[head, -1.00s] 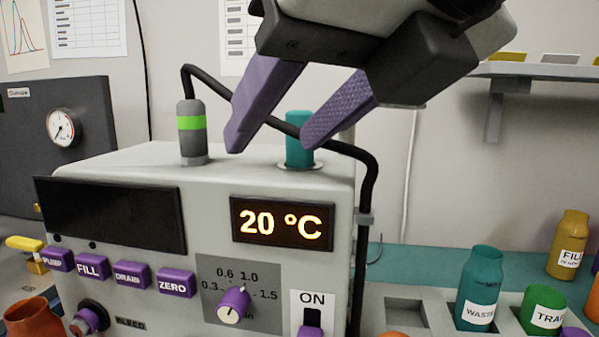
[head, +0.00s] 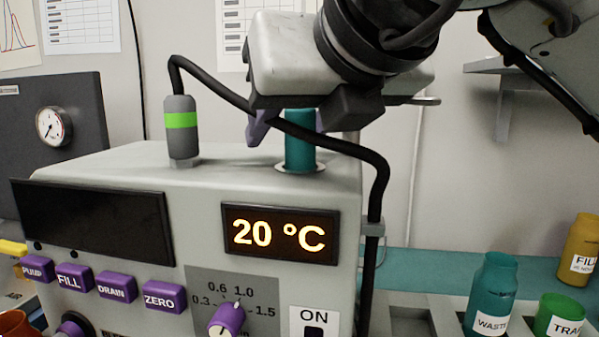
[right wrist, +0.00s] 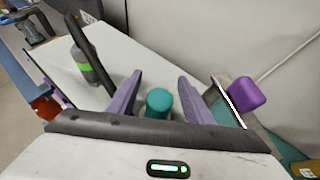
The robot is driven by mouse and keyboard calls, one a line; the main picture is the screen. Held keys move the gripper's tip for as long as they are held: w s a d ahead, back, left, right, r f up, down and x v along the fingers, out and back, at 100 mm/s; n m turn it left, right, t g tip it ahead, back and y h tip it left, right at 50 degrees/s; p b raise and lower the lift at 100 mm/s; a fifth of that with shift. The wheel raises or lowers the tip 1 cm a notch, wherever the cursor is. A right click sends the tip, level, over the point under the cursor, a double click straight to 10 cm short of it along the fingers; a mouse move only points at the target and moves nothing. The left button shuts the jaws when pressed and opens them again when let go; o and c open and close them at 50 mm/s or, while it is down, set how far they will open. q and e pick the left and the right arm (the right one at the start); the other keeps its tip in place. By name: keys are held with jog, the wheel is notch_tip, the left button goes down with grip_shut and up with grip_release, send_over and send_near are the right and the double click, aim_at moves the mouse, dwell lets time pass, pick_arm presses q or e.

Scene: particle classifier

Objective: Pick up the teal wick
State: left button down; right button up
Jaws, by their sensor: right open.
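The teal wick (head: 300,145) is an upright teal cylinder in a round metal collar on top of the grey machine (head: 110,158). In the right wrist view its rounded top (right wrist: 159,102) shows between the two purple fingers. My right gripper (head: 285,122) is open and stands over and around the wick, with a finger to each side. In the right wrist view the gripper (right wrist: 158,92) shows a gap on both sides of the wick, with no contact visible. The wick's upper end is hidden by the gripper in the head view. My left gripper is not in view.
A grey sensor with a green band (head: 181,125) stands left of the wick. Its black cable (head: 235,98) passes close to the wick and gripper, then drops down the machine's right side. Teal, green and yellow bottles (head: 492,290) stand at the lower right.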

jog(key=shift+w, duration=0.15)
grip_shut()
